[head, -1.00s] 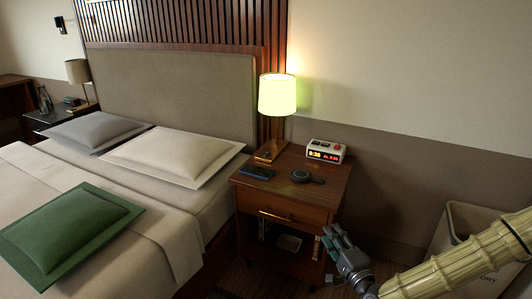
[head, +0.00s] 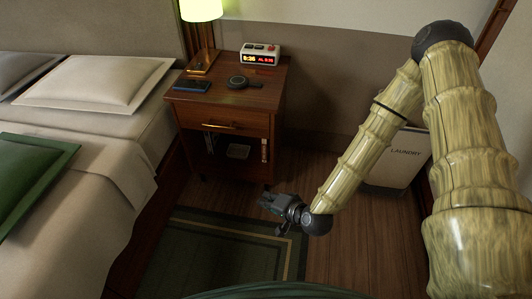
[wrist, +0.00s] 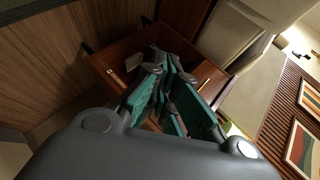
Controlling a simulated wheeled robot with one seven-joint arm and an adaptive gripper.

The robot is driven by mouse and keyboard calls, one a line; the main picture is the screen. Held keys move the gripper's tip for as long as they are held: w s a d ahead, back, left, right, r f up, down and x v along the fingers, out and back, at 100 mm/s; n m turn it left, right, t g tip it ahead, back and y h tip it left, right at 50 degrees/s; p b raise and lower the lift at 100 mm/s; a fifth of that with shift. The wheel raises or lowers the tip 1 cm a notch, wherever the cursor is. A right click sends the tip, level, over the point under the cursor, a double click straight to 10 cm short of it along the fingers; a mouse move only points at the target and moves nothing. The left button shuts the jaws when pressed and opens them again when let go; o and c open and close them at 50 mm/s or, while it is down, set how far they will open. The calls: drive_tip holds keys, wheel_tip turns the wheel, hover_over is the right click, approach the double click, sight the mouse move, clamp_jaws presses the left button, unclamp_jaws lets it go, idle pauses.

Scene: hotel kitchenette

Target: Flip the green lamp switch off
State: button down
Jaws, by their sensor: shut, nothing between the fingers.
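The lit lamp with a yellow-green glowing shade (head: 201,9) stands at the back left of the nightstand, its top cut off by the frame. Its brass-coloured base (head: 201,63) rests on the nightstand top; I cannot make out the switch clearly. My gripper (head: 266,198) is shut and empty, low in front of the nightstand and well below its top, apart from the lamp. In the wrist view its teal-padded fingers (wrist: 168,85) point toward the nightstand.
The wooden nightstand (head: 222,101) also carries a phone (head: 192,86), a round dark charger (head: 243,81) and an alarm clock (head: 260,54). The bed (head: 80,120) is at left. A laundry bin (head: 405,155) stands at right behind my arm.

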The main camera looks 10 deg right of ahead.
drive_tip(key=s+d+f+n+g+h, duration=0.1)
drive_tip(key=s+f+n+g, duration=0.15)
drive_tip(key=s+f, duration=0.35)
drive_tip(key=s+d+f+n+g+h, duration=0.1)
drive_tip(key=s+d+f+n+g, duration=0.2)
drive_tip(key=s, duration=0.6)
drive_tip(key=s+d+f+n+g+h, duration=0.1)
drive_tip(key=s+d+g+h, duration=0.1)
drive_tip(key=s, duration=0.4)
drive_tip(key=s+d+f+n+g+h, duration=0.1)
drive_tip(key=s+d+f+g+h, duration=0.1)
drive_tip(key=s+d, duration=0.2)
drive_tip(key=shift+s+d+n, duration=0.2)
drive_tip(key=shift+s+n, duration=0.15)
drive_tip(key=shift+s, duration=0.8)
drive_tip(key=shift+g, duration=0.25)
